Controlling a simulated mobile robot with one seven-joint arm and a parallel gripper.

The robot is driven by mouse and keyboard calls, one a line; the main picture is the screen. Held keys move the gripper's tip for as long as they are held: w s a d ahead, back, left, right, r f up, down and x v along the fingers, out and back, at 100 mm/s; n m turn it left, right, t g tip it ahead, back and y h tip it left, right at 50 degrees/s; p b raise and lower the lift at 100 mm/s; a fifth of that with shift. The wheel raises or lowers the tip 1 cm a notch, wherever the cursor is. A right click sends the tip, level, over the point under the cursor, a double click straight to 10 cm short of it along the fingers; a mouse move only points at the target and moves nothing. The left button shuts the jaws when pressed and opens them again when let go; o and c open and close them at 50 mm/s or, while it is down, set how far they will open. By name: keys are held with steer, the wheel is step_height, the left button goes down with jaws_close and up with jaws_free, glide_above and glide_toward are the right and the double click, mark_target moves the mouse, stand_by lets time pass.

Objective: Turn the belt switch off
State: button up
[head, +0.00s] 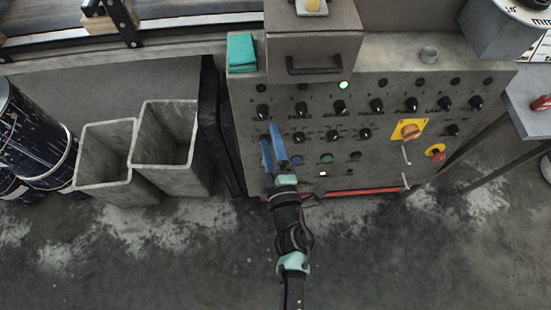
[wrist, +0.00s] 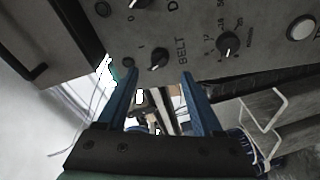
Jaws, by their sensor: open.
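The black rotary knob labelled BELT (wrist: 158,59) sits on the grey control panel in the wrist view, with small 0 and 1 marks beside it. I cannot tell clearly which mark it points to. My gripper (wrist: 159,72) is open and empty, one blue finger to each side of the knob in that view; contact is not visible. In the head view my gripper (head: 269,132) is at the left part of the control panel (head: 385,62), in front of its knobs. There the fingers cover part of the panel, and I cannot tell which knob is the belt one.
Other black knobs (wrist: 228,43) stand close by. The panel also carries a lit green lamp (head: 344,85), a yellow-backed switch (head: 409,130) and a red button (head: 435,151). Two grey bins (head: 104,157) and paint-splashed drums (head: 42,145) stand left. Floor in front is clear.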

steer(key=s+d, duration=0.1)
steer(key=s, duration=0.5)
steer(key=shift+s+r, duration=0.2)
